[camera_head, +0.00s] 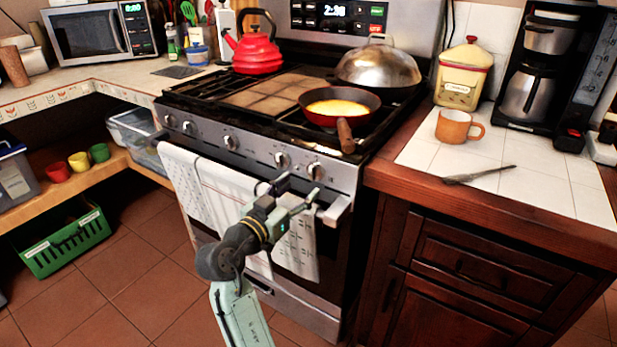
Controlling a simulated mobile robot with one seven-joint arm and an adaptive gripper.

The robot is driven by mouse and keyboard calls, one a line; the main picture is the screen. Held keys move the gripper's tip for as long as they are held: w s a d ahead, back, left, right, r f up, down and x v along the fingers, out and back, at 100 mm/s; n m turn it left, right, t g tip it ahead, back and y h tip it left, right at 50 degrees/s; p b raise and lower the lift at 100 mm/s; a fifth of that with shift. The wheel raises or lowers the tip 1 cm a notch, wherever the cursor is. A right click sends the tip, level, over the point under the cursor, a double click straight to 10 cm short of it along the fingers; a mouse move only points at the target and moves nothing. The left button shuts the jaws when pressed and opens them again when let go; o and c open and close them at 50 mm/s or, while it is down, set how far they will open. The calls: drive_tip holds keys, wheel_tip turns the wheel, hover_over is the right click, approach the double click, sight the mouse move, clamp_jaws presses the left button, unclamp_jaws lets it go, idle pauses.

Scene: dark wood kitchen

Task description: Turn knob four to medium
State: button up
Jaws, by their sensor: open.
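The stove's front panel (255,152) carries a row of several silver knobs. The fourth knob from the left (281,160) sits right of the panel's middle, and the rightmost knob (315,171) is beside it. I cannot read the knob numbers or settings. My gripper (298,187) is open and empty, in front of the panel's right part and slightly below these two knobs in the picture. Its two fingers point up and right toward the panel. It appears apart from the knobs, but I cannot judge the exact gap.
A white towel (190,190) hangs from the oven handle behind my gripper. A red pan (318,117) has its wooden handle (345,137) over the stove's front edge. A red kettle (254,52) and a domed pot (378,66) stand behind. The right counter holds an orange mug (453,127).

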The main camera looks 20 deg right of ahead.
sight(311, 178)
drive_tip(key=p+x, duration=0.1)
drive_tip(key=x, duration=0.4)
drive_tip(key=shift+w+d, duration=0.1)
drive_tip(key=shift+c, duration=0.5)
drive_tip(key=c, duration=1)
